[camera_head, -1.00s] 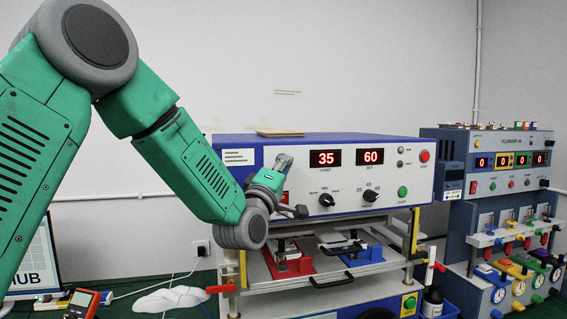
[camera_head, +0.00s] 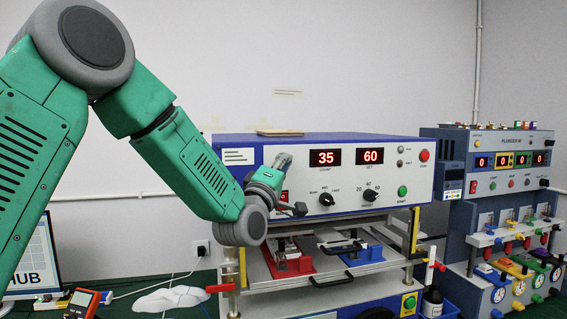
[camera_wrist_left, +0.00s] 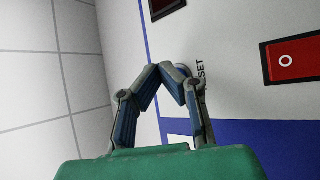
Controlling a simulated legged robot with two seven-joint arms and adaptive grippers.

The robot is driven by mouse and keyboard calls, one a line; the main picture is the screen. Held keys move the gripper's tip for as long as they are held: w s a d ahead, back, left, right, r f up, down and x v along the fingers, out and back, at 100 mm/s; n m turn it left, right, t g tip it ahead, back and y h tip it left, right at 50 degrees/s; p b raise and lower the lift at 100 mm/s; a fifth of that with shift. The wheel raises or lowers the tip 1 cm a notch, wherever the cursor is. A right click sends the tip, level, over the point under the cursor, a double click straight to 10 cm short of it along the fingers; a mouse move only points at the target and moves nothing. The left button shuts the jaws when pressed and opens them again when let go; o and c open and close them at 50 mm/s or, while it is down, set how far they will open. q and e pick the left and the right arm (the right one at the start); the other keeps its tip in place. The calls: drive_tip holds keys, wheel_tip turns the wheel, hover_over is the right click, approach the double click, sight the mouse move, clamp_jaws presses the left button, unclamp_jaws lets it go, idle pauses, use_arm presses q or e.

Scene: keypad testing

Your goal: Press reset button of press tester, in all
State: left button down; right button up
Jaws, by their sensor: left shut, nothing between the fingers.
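The press tester (camera_head: 390,190) is a blue and white box with red displays reading 35 and 60. My left gripper (camera_head: 300,209) is in front of the left part of its panel. In the left wrist view my left gripper (camera_wrist_left: 172,68) has its fingertips together, with nothing between them. They are close to the white panel, beside the partly hidden lettering "SET" (camera_wrist_left: 201,70). No button shows beside that lettering; the fingers cover that spot. I cannot tell whether they touch the panel. A red rocker switch (camera_wrist_left: 292,58) is at the right in that view. My right gripper is out of view.
The panel has a red button (camera_head: 424,155), a green button (camera_head: 402,191) and black knobs. Below are red and blue clamp fixtures on a tray. A second tester (camera_head: 500,180) stands at the right. A multimeter (camera_head: 83,303) lies at the lower left.

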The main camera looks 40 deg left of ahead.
use_arm(q)
drive_tip(key=shift+w+a, duration=0.25)
drive_tip(key=shift+a, duration=0.1)
idle(0.7)
idle(0.4)
drive_tip(key=shift+s+d+b, duration=0.45)
drive_tip(key=shift+s+d, duration=0.05)
drive_tip(key=shift+d, duration=0.1)
drive_tip(key=s+d+b, duration=0.1)
drive_tip(key=s+d, duration=0.2)
drive_tip(key=shift+s+d, duration=0.1)
drive_tip(key=shift+d, duration=0.3)
drive_tip(key=shift+f, duration=0.1)
idle(0.6)
